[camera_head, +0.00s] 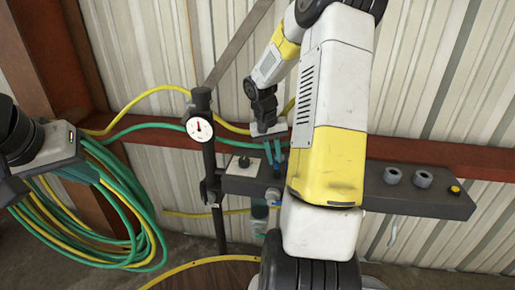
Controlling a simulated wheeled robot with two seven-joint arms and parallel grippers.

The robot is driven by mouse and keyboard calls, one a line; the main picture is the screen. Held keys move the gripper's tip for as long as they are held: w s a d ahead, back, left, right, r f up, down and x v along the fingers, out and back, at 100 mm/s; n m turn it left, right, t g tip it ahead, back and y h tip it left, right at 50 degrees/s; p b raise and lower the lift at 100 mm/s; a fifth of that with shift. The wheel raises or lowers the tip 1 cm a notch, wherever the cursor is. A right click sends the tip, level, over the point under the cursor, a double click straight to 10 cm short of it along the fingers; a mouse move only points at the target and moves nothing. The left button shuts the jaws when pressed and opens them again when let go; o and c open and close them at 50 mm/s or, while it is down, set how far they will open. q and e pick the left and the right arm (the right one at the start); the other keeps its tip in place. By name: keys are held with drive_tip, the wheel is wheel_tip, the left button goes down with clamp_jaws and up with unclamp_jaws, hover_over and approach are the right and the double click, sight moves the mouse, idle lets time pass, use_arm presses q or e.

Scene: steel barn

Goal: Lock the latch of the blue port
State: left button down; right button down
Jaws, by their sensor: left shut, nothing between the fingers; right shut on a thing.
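My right gripper (273,151) reaches down from the top centre to the grey bar on the wall. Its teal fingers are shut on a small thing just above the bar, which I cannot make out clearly. A small grey-blue round fitting (273,196) shows just below the fingertips, partly behind my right arm. I cannot clearly tell the blue port or its latch apart from the fingers and arm there. My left gripper (80,172) is shut and empty at the far left, in front of the hoses and well away from the bar.
The grey bar (420,202) carries two grey round fittings (408,178) and a yellow button (455,188). A dial gauge (200,128) sits on a dark upright post (210,165). Coiled green and yellow hoses (140,225) hang at left.

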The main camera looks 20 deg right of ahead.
idle(0.6)
drive_tip(key=shift+s+d+m+g, duration=0.15)
drive_tip(key=shift+d+m, duration=0.15)
drive_tip(key=shift+m, duration=0.55)
drive_tip(key=shift+s+d+m+g, duration=0.15)
drive_tip(key=shift+d+m, duration=0.1)
drive_tip(key=shift+m, duration=0.6)
drive_tip(key=shift+w, duration=0.1)
drive_tip(key=c, duration=1.4)
unclamp_jaws()
